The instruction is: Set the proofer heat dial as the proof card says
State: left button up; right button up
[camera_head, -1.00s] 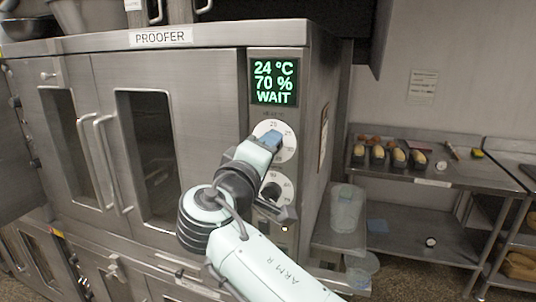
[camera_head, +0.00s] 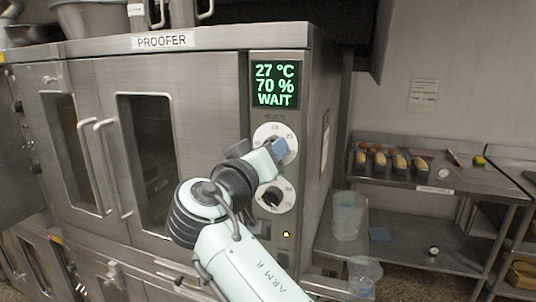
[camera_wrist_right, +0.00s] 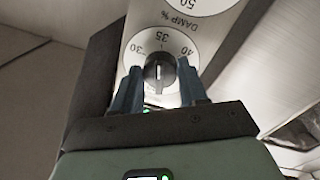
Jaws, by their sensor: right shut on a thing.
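The proofer (camera_head: 185,80) has a green display (camera_head: 275,84) reading 27 °C, 70 %, WAIT. The white heat dial (camera_head: 266,131) is below it, partly covered by my right gripper (camera_head: 278,147). In the right wrist view, the heat dial (camera_wrist_right: 190,33) shows 30, 35 and 40, and its dark knob (camera_wrist_right: 160,72) sits between the blue fingers of my right gripper (camera_wrist_right: 158,92), which is shut on it. The head view hides the knob. A paper card (camera_head: 324,145) hangs on the proofer's side; its text is unreadable. My left gripper is not in view.
The damp dial (camera_head: 287,186) is just below the heat dial, close to my right wrist. A small lit indicator (camera_head: 286,234) is lower on the panel. A steel table (camera_head: 450,184) with loaves stands at right.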

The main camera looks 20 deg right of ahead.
dwell(0.4)
jog(key=o, duration=1.1)
jog(key=shift+c, duration=0.2)
jog(key=b+v, duration=0.3)
jog(key=v, duration=1)
jog(key=shift+a, duration=0.15)
